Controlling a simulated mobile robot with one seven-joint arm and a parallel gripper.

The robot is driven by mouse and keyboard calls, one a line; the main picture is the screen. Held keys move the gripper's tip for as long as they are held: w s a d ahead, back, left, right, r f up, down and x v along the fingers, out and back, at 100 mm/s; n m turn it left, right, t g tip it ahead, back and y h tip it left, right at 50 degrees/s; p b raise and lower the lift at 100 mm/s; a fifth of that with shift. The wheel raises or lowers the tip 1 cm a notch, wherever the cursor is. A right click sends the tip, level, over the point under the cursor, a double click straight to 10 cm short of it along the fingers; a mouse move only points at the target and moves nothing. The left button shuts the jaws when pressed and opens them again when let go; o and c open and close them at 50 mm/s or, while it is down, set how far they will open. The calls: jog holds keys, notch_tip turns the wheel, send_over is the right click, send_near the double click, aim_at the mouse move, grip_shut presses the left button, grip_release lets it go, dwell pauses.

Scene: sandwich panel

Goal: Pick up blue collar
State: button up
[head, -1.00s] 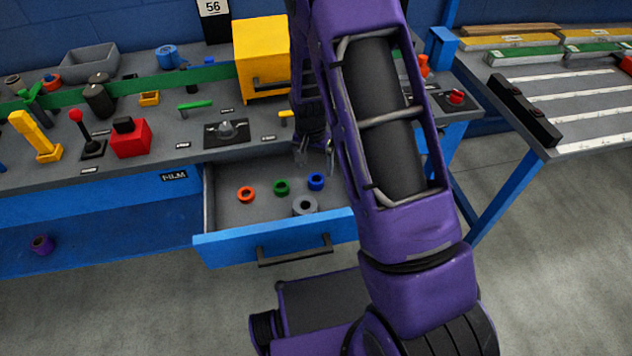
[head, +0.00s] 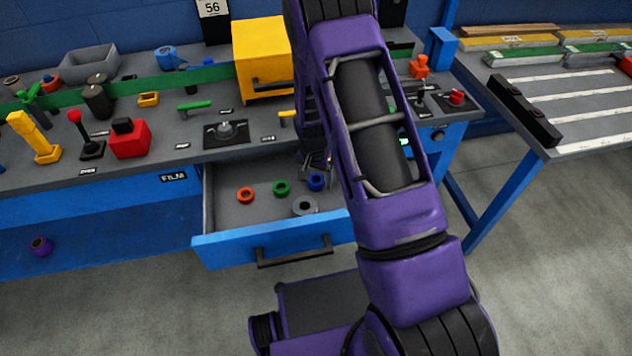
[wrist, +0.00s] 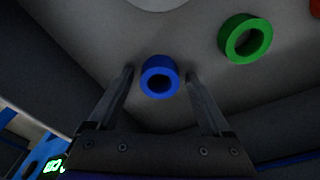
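The blue collar (head: 316,182) is a small ring lying in the open drawer, towards its right side. In the wrist view the blue collar (wrist: 160,77) lies between the ends of my two fingers, with a gap on each side. My gripper (wrist: 159,75) is open and empty. In the head view my gripper (head: 318,162) is low over the drawer, right at the collar, partly hidden by my arm. Whether the fingertips are down at the collar's height is hard to tell.
The bench edge overhangs the drawer's back. A yellow box (head: 262,58) stands on the bench above.

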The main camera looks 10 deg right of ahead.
grip_shut()
jog(key=shift+r, duration=0.1)
notch_tip(320, 180, up, 10)
jog(key=shift+p, duration=0.3)
dwell(0.4)
